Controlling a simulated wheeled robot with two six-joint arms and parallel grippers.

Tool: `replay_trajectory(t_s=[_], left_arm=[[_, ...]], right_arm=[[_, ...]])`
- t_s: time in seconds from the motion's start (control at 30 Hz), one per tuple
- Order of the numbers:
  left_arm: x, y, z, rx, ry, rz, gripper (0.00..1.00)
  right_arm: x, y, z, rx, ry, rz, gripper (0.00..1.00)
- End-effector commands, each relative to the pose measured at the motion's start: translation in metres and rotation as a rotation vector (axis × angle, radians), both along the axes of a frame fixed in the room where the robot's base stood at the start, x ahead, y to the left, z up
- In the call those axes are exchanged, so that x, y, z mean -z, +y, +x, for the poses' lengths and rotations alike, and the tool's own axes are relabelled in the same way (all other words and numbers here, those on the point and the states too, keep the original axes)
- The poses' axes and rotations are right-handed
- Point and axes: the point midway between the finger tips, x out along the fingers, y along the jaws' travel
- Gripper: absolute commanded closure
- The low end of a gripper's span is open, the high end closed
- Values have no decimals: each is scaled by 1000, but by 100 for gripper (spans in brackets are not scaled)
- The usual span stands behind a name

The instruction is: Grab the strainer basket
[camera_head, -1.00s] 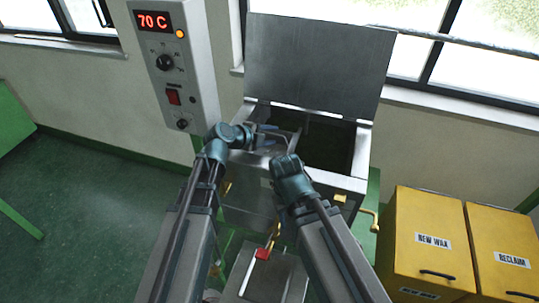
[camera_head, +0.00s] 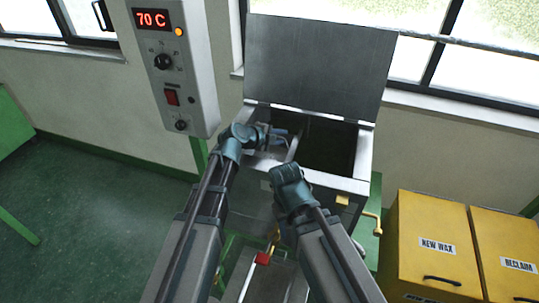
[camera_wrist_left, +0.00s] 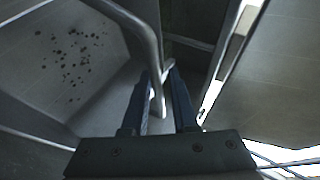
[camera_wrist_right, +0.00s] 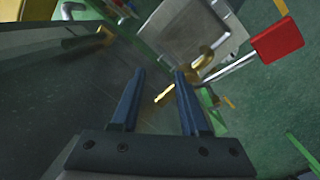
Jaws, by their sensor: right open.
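The strainer basket is a grey metal basket; in the left wrist view its perforated wall (camera_wrist_left: 75,60) fills the upper left, and its curved rod handle (camera_wrist_left: 150,35) runs down between my left fingertips. My left gripper (camera_wrist_left: 161,75) stands around the handle with its fingers fairly close together; I cannot tell whether both touch it. In the head view my left gripper (camera_head: 278,136) is over the left part of the open tank (camera_head: 352,170), where the basket is mostly hidden. My right gripper (camera_wrist_right: 160,73) is open and empty, in front of the tank.
The tank's lid (camera_head: 315,60) stands raised at the back. A control box (camera_head: 200,70) reading 70 C hangs on the left. A red-handled lever (camera_head: 262,258) is below my grippers. Yellow bins (camera_head: 430,215) stand at the right.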

Motion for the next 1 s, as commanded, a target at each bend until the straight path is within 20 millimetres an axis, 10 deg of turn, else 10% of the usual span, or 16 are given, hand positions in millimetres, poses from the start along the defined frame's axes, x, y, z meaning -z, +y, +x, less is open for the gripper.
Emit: replay_trajectory(t_s=[0.13, 1.0], left_arm=[[0, 0, 0, 0, 0, 0, 100], [0, 0, 0, 0, 1, 1, 100]], right_arm=[[0, 0, 0, 0, 0, 0, 55], [0, 0, 0, 0, 0, 0, 55]])
